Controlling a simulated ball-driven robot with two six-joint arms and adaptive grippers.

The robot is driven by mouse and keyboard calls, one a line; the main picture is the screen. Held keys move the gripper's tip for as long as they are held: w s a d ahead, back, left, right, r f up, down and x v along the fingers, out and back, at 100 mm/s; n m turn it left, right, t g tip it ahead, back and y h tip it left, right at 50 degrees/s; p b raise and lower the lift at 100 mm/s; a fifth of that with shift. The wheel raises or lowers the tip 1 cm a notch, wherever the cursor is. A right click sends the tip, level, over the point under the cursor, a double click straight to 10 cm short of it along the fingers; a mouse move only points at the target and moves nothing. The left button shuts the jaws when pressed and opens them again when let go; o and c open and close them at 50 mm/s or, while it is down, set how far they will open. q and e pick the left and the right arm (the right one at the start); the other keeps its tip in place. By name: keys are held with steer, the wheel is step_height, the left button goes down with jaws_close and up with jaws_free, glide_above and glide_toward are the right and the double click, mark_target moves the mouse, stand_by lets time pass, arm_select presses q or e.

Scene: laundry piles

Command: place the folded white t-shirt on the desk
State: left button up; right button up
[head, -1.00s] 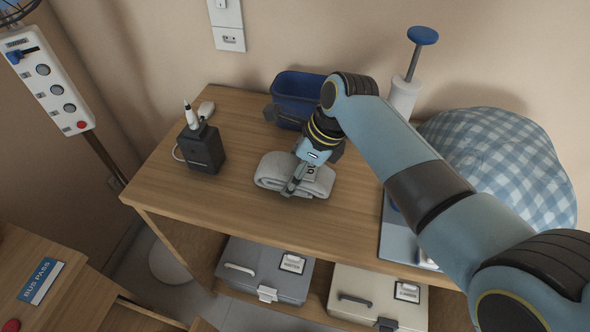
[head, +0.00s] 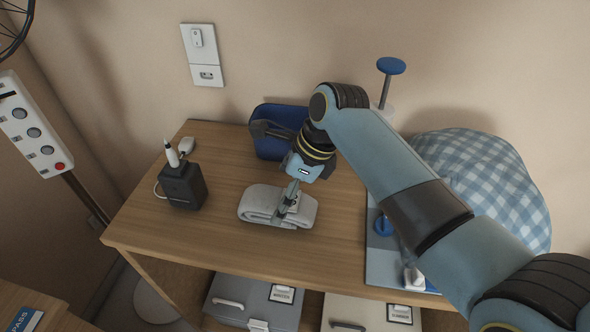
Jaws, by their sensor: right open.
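The folded white t-shirt (head: 259,204) lies as a thick, flat bundle on the wooden desk (head: 225,245), near its front edge. My right gripper (head: 287,207) is open and comes down from above at the right part of the shirt. Its fingers cover part of the shirt, and whether they touch it is hard to tell. My left gripper is not in view.
A dark blue bin (head: 272,151) stands behind the shirt. A black charger box (head: 183,186) with a white brush stands at the left. A blue checked cloth heap (head: 485,185) and a grey board (head: 380,262) lie at the right. Storage boxes (head: 263,297) sit below.

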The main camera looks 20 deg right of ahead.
steer(key=v, duration=0.7)
steer(key=shift+s+r+p, duration=0.1)
steer(key=shift+r+p, duration=0.25)
steer(key=shift+r, duration=0.05)
